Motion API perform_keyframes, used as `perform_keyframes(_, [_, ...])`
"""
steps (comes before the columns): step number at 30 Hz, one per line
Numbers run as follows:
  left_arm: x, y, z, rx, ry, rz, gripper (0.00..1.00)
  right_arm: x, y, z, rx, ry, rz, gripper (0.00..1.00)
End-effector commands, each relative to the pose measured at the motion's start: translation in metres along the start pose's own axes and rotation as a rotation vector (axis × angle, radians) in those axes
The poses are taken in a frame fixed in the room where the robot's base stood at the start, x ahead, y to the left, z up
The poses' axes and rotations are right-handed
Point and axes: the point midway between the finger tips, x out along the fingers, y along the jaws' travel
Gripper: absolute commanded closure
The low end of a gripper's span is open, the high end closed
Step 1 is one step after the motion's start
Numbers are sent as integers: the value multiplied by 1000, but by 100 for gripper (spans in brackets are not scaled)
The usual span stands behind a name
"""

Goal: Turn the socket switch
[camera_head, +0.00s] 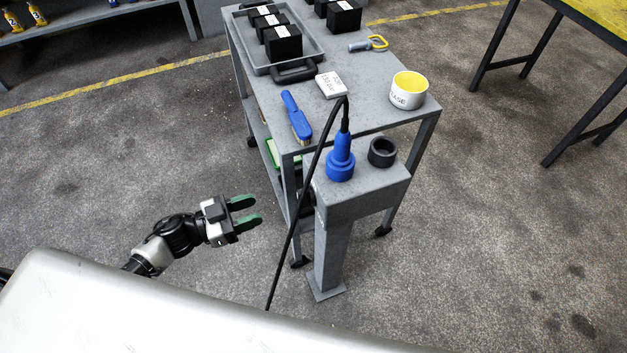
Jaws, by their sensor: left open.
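A grey pedestal (360,204) stands at the front of the trolley. A blue plug (341,160) with a black cable stands upright on its top, at the left. A dark round collar or knob (382,152) sits beside it on the right; I cannot tell which of these parts is the switch. My left gripper (251,211) has green fingers, is open and empty, and is over the floor left of the pedestal, apart from it. My right gripper is not in view.
The black cable (303,195) hangs between gripper and pedestal.

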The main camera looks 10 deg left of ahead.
Motion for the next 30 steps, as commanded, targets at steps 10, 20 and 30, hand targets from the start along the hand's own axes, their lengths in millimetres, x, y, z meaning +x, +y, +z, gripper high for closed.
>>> perform_keyframes(10, [45, 4, -8, 1, 11, 27, 57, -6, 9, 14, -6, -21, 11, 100])
perform_keyframes(20, [98, 5, -7, 0, 8, 25, 57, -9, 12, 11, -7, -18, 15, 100])
perform_keyframes(30, [109, 6, -6, 0, 6, 25, 57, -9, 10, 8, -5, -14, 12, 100])
